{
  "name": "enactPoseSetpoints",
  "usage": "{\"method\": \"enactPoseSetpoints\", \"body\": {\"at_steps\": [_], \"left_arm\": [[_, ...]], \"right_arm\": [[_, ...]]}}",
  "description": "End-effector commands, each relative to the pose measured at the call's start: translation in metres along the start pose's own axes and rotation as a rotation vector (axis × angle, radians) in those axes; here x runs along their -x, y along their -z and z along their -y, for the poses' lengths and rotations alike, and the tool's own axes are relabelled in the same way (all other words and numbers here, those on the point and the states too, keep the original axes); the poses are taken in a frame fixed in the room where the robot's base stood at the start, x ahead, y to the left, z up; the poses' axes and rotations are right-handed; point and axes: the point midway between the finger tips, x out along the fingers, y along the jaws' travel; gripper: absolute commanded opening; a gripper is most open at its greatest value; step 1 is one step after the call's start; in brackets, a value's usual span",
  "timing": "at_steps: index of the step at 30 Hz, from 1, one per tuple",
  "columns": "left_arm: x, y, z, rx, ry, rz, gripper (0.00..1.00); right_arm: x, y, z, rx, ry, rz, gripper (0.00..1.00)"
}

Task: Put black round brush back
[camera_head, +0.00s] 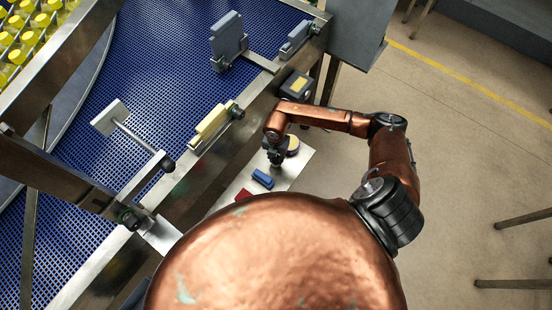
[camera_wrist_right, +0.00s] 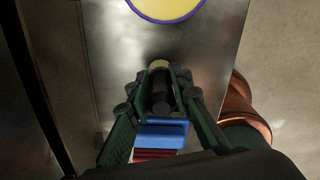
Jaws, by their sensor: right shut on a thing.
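My right gripper (camera_head: 277,157) points down over a grey metal shelf (camera_head: 288,181) beside the conveyor. In the right wrist view, the gripper (camera_wrist_right: 159,88) is shut on the black round brush (camera_wrist_right: 160,98), a dark cylinder with a tan end, between its green fingers. I cannot tell whether the brush touches the shelf. In the head view the gripper mostly hides it. My left gripper is not in view.
On the shelf, a blue block (camera_head: 262,179) and a red item (camera_head: 243,195) lie nearby, with a yellow disc with a purple rim (camera_head: 293,144) beyond the gripper. The blue conveyor (camera_head: 165,75) runs left, with its metal rail between.

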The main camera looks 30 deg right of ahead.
Motion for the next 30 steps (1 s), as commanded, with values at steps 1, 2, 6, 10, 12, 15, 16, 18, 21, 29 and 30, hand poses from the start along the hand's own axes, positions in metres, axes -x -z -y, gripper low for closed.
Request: {"method": "enactPoseSetpoints", "body": {"at_steps": [1, 2, 6, 10, 12, 15, 16, 18, 21, 29, 30], "left_arm": [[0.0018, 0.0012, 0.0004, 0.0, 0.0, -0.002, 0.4], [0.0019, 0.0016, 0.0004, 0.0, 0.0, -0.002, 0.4], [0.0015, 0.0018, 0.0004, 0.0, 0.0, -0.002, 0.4], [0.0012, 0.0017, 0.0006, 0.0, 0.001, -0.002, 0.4], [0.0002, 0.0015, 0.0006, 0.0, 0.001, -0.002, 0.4], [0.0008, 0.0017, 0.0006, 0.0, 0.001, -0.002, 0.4], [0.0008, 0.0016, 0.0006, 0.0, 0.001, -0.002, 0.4], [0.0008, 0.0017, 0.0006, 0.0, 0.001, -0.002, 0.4], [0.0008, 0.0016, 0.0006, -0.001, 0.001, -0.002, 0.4], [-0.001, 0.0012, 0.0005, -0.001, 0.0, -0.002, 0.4], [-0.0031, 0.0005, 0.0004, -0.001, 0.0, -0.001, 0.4]], "right_arm": [[-0.0025, -0.0002, -0.0006, 0.0, -0.001, 0.001, 0.0], [-0.004, -0.0002, -0.0007, 0.0, -0.002, 0.001, 0.0], [-0.0058, -0.0003, -0.0005, 0.001, -0.002, 0.001, 0.0], [-0.0062, -0.0003, -0.0003, 0.001, -0.002, 0.001, 0.0], [-0.0082, -0.0002, -0.0002, 0.0, -0.001, 0.001, 0.0], [-0.0074, -0.0002, -0.0001, 0.0, -0.001, 0.001, 0.26], [-0.0074, -0.0002, -0.0001, 0.0, -0.001, 0.001, 0.28], [-0.0073, -0.0002, -0.0001, 0.0, -0.001, 0.001, 0.33], [-0.0073, -0.0002, -0.0001, 0.0, -0.001, 0.001, 0.37], [-0.0083, -0.0003, -0.0001, 0.0, -0.001, 0.001, 0.37], [-0.0097, -0.0003, -0.0002, 0.0, -0.001, 0.001, 0.37]]}}
